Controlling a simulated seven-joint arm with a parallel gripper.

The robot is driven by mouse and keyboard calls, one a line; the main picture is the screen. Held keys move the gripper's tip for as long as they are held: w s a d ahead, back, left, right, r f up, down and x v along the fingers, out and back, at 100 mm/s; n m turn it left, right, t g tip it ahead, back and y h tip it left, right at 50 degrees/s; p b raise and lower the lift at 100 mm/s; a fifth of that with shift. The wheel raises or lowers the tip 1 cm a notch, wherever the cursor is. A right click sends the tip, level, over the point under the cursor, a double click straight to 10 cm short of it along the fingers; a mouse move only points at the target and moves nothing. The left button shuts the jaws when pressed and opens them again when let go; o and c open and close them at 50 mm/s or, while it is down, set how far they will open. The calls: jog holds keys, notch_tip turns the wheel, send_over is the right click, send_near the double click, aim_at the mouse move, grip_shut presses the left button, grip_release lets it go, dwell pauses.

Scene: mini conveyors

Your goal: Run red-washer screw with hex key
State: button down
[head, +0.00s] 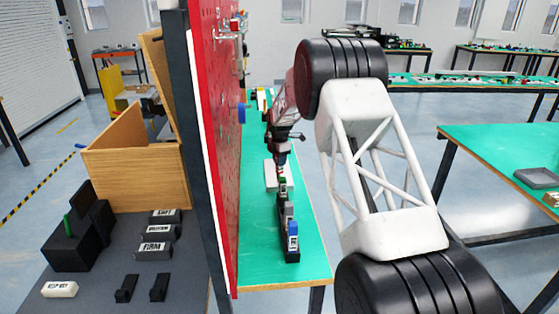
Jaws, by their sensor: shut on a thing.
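My gripper (281,162) is small and far off in the head view, pointing down over the green bench right of the red panel. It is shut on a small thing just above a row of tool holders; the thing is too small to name. The red panel (213,130) stands edge-on, so its face and any screw with a red washer cannot be made out. A blue knob (241,113) sticks out from its right face. No hex key can be picked out; a white label block (60,289) reading HEX KEY lies on the dark table.
The holder row (290,240), with green, grey and blue blocks, runs along the green bench (262,262). A white box (271,175) is beside it. Left of the panel are a wooden box (140,170), blocks marked MEDIUM (158,233) and FIRM (153,251), and a black stand (72,250).

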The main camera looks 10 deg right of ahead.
jog(key=n, duration=0.6)
jog(key=shift+n, duration=0.3)
jog(key=shift+f, duration=0.6)
dwell(1.3)
jog(key=m, duration=1.1)
jog(key=shift+m, duration=0.3)
jog(key=m, duration=1.1)
dwell(0.5)
jog(key=shift+r, duration=0.1)
